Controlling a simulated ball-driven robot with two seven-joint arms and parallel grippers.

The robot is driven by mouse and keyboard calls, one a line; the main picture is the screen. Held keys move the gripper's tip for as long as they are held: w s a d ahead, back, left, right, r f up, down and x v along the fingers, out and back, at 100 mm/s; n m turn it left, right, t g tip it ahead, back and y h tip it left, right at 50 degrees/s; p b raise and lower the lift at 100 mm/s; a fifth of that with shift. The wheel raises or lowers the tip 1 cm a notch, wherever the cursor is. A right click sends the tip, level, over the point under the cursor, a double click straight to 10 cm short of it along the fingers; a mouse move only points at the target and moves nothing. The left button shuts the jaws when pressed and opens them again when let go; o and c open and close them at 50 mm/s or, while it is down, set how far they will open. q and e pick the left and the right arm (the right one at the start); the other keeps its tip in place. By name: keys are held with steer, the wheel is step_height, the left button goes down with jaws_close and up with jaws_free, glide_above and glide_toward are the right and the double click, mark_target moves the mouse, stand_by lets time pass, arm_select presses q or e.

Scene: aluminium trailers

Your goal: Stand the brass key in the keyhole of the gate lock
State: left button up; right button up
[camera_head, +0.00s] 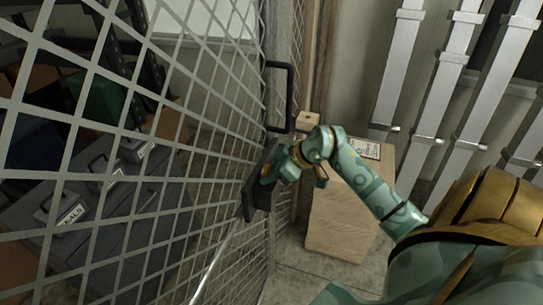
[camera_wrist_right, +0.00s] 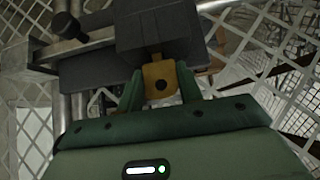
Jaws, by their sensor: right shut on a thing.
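The gate lock (camera_head: 251,199) is a dark box on the mesh gate in the head view. It fills the top middle of the right wrist view as a dark block (camera_wrist_right: 152,32). My right gripper (camera_head: 270,174) is up against the lock's face. In the wrist view its two green fingers are shut on the brass key (camera_wrist_right: 161,79), whose flat head with a round hole shows between them. The key's far end meets the dark block. The keyhole is hidden, and I cannot tell how deep the key is in it. My left gripper is not in view.
The wire mesh gate (camera_head: 120,150) fills the left, with grey cases (camera_head: 85,215) and shelving behind it. A black handle (camera_head: 290,95) is above the lock. A wooden crate (camera_head: 340,225) stands on the floor right of the gate. Metal lengths (camera_head: 440,100) lean at the back right.

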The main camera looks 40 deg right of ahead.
steer(key=o, duration=1.2)
steer(key=shift+c, duration=0.2)
steer(key=v, duration=1.6)
steer(key=shift+r, duration=0.15)
steer(key=shift+s, duration=0.15)
